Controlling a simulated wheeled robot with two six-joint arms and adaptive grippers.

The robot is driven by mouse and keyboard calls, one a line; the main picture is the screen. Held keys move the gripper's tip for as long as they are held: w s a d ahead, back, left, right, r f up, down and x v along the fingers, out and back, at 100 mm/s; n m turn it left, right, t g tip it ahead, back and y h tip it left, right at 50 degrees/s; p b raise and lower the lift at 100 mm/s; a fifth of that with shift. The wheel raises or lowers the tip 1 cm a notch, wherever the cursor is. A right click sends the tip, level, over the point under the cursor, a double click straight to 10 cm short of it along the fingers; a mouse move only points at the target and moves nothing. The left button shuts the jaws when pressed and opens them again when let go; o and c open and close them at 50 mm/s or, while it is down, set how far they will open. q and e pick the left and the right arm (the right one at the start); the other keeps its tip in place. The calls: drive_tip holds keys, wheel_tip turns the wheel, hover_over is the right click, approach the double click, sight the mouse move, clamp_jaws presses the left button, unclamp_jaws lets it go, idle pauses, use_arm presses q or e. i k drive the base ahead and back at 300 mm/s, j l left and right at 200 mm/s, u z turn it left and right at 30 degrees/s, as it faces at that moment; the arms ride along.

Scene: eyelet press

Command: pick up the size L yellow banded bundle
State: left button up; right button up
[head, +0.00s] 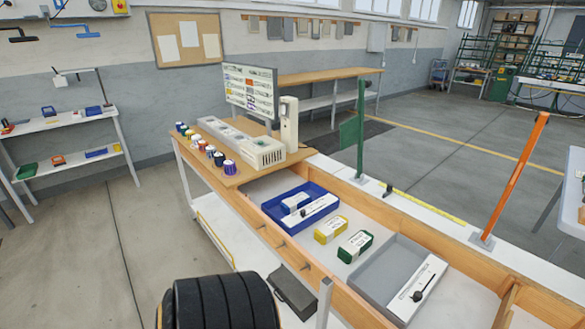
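A yellow bundle (331,229) with a pale band or label around its middle lies in the wooden-sided bench bay. It sits between the blue tray and a green bundle (355,246) with a similar white label. The size letters are too small to read. A blue bundle (294,202) lies inside the blue tray (270,209) beside a white card. Neither of my grippers is in view, and nothing touches the yellow bundle.
A grey tray (376,268) holding a white card and a dark round-ended item is right of the bundles. The bay's wooden front rail (300,262) and back rail (400,211) border them. A white press-like machine (265,151) and several coloured spools stand at the far left end.

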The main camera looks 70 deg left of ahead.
sight(324, 233)
drive_tip(key=u, duration=1.75)
drive_tip(key=i+j+z, duration=0.15)
drive_tip(key=j+z, duration=0.2)
drive_tip(key=i+j+z, duration=0.1)
drive_tip(key=j+z, duration=0.65)
drive_tip(key=j, duration=0.1)
